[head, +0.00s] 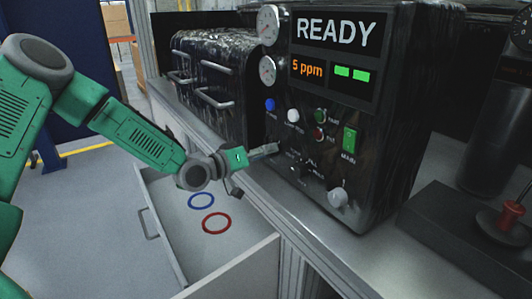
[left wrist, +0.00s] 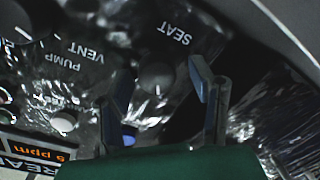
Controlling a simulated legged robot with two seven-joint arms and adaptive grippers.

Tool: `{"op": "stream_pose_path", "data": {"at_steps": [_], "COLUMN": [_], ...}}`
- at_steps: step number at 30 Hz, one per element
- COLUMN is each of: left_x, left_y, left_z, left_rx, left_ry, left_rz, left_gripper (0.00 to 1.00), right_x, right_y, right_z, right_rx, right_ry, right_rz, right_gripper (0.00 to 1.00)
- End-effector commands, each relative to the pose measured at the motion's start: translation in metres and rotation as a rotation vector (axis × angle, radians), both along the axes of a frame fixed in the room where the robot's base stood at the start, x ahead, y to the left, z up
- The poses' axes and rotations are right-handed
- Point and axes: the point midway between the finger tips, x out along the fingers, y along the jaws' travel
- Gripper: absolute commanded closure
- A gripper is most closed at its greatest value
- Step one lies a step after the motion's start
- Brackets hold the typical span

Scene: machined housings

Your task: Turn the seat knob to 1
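The seat knob (left wrist: 157,77) is a dark round knob beside the SEAT lettering in the left wrist view. A short white mark on it points down in that picture, towards the blue button. My left gripper (left wrist: 163,90) is open, with one finger on each side of the knob in that view. I cannot tell whether either finger touches it. In the head view, my left gripper (head: 265,150) is at the lower left of the black control panel (head: 378,122) and hides the seat knob. No number by the seat knob is readable. My right gripper is not in view.
Near my gripper are a blue button (head: 270,104), a white button (head: 293,115) and a black selector (head: 299,169). A pale knob (head: 338,196) is at the lower right. Below, an open drawer (head: 165,232) holds a blue ring (head: 201,207) and a red ring (head: 217,231).

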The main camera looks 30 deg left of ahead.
Motion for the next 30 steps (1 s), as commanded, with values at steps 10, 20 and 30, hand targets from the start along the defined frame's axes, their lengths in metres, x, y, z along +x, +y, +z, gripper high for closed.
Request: {"op": "stream_pose_path", "data": {"at_steps": [10,20,30], "left_x": [-0.003,-0.053,-0.096], "left_y": [-0.001,0.02,0.038], "left_z": [0.002,0.007,0.007], "left_rx": [0.002,-0.005,0.0], "left_ry": [-0.004,-0.006,-0.003], "left_rz": [-0.003,0.0,0.0], "left_gripper": [0.48,0.48,0.48], "right_x": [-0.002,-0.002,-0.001], "right_y": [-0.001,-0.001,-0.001], "right_z": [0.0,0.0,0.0], "right_rx": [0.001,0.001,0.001], "right_ry": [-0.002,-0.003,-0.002], "right_rz": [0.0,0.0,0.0], "right_gripper": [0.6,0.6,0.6]}}
